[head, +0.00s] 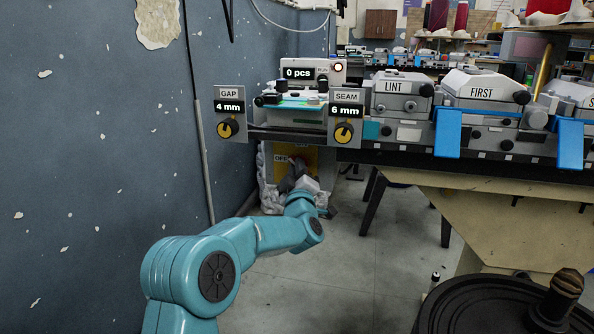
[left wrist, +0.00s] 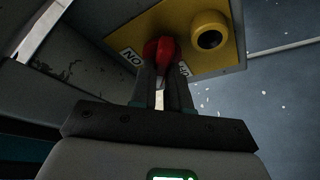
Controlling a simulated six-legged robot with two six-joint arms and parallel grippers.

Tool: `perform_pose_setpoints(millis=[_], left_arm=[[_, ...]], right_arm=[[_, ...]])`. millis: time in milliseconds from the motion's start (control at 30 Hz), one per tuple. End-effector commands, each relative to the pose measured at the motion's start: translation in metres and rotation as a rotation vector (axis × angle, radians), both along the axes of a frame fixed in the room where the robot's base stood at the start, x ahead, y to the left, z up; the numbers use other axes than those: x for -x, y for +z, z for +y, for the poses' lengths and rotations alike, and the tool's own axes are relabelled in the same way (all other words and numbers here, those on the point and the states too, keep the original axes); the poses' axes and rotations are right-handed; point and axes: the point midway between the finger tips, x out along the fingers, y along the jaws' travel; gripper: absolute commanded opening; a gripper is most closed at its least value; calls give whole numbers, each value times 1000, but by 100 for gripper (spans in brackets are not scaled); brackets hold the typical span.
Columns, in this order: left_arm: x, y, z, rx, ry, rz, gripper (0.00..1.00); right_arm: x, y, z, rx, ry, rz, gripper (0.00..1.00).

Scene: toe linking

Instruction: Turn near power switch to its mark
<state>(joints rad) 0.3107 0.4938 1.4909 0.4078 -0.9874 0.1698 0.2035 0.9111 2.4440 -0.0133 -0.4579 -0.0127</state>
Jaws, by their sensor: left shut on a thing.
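The power switch is a red knob (left wrist: 160,52) on a yellow plate (left wrist: 125,38) in the left wrist view. My left gripper (left wrist: 160,78) is shut on the red knob, with a finger on each side of it. An ON label (left wrist: 131,57) is to the left of the knob, and another label (left wrist: 184,69), partly hidden by a finger, is to the right. In the head view the yellow plate (head: 326,160) is under the machine's end, with an OFF label on it. My left gripper (head: 298,165) reaches it there and mostly covers the knob. My right gripper is out of view.
A round yellow ring with a dark centre (left wrist: 209,38) sits on the same plate beside the knob. The GAP panel (head: 230,113) and SEAM panel (head: 345,117) stand above my left arm. A blue wall (head: 100,120) runs along the left. Floor (head: 345,250) is clear right of my arm.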

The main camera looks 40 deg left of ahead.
Motion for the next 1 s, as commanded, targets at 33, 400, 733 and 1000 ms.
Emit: perform_pose_setpoints(millis=[33, 400, 733, 1000], left_arm=[[0, 2, -1, 36, 0, -24, 0], [0, 4, 0, 338, -1, -189, 0], [0, 4, 0, 545, -1, -303, 0], [0, 4, 0, 634, 0, -351, 0]], right_arm=[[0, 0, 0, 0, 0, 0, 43], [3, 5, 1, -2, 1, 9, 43], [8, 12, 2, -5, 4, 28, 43], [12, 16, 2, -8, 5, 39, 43]])
